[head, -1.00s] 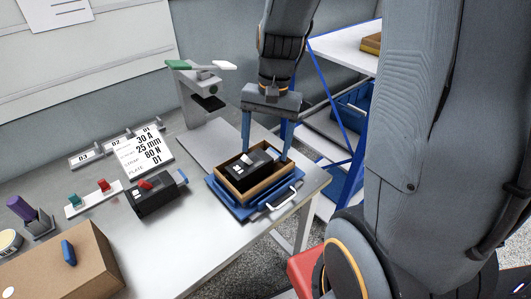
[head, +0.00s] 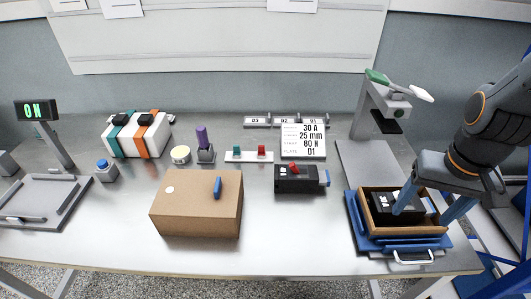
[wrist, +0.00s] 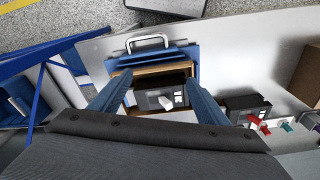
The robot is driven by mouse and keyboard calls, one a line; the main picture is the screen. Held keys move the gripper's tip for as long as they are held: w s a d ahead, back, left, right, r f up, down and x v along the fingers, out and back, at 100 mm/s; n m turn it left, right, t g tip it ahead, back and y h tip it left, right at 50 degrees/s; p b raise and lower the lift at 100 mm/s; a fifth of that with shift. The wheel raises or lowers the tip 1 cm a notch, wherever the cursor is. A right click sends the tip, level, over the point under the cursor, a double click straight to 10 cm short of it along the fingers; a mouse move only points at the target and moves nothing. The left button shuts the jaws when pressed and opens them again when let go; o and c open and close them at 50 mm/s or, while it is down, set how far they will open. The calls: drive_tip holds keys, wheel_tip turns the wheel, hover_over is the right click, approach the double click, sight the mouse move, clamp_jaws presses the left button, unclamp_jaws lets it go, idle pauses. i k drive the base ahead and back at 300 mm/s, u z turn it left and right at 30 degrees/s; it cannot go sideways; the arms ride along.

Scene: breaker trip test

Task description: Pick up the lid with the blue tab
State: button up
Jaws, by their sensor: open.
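The lid is a brown box-shaped cover (head: 195,210) on the middle-left of the table in the head view. Its blue tab (head: 217,187) stands on top, with a white dot to the left. My gripper (head: 422,214) is well to the right of the lid, open, with its fingers pointing down at either side of a black breaker (head: 383,205) in a wooden tray. The wrist view also shows my gripper (wrist: 158,82) with the breaker (wrist: 160,98) and its white lever between the fingers. I cannot tell whether the fingers touch it. What is under the lid is hidden.
The wooden tray (head: 400,235) sits on a blue base with a white handle. Another black breaker (head: 300,180) with a red lever lies between lid and tray. Behind the lid stand a purple-handled piece (head: 203,145) and a switch strip (head: 250,156). The table front right of the lid is clear.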

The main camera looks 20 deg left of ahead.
sight(187, 201)
drive_tip(key=u, duration=1.2)
drive_tip(key=k, duration=0.15)
drive_tip(key=u, duration=0.65)
